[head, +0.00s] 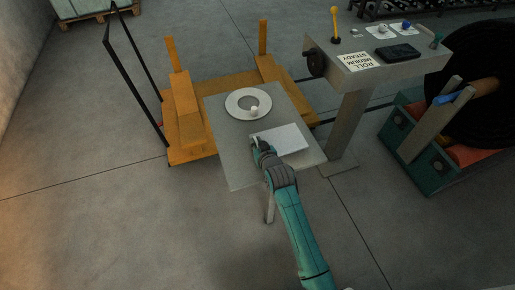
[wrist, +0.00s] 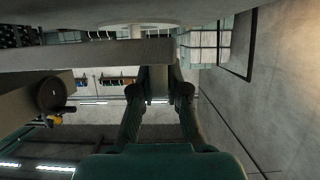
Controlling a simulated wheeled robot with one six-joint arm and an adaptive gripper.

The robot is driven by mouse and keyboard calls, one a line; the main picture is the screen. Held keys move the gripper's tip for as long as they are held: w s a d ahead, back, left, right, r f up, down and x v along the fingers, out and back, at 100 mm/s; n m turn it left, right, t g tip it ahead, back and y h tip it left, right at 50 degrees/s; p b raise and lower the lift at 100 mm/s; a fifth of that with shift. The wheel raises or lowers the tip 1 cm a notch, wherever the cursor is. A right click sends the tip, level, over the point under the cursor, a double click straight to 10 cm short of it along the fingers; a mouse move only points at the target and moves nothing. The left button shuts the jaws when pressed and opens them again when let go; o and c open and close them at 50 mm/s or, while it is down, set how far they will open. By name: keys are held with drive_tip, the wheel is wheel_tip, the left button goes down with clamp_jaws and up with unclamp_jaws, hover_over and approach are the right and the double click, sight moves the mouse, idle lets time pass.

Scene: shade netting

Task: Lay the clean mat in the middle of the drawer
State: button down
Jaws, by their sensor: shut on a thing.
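The clean mat (head: 288,137) is a pale, flat rectangle over the right part of a small grey table (head: 232,170) in the head view. My gripper (head: 259,144) is at the mat's left end and is shut on it. In the wrist view, the fingertips (wrist: 155,85) come together at the end of a pale slab (wrist: 90,56), which looks like the mat seen edge-on. I cannot tell whether the mat touches the tabletop. I cannot make out a drawer in either view.
A white ring-shaped dish (head: 235,104) with a small white thing in it sits on the table behind the mat. An orange cart (head: 195,125) stands behind left. A control console (head: 385,65) and a large black roll (head: 490,75) stand right. Open floor lies left and front.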

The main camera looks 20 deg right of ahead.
drive_tip(key=shift+f, duration=2.05)
drive_tip(key=shift+f, duration=0.1)
drive_tip(key=c, duration=1.2)
unclamp_jaws()
drive_tip(key=shift+s, duration=0.1)
drive_tip(key=v, duration=1.2)
drive_tip(key=shift+r, duration=0.2)
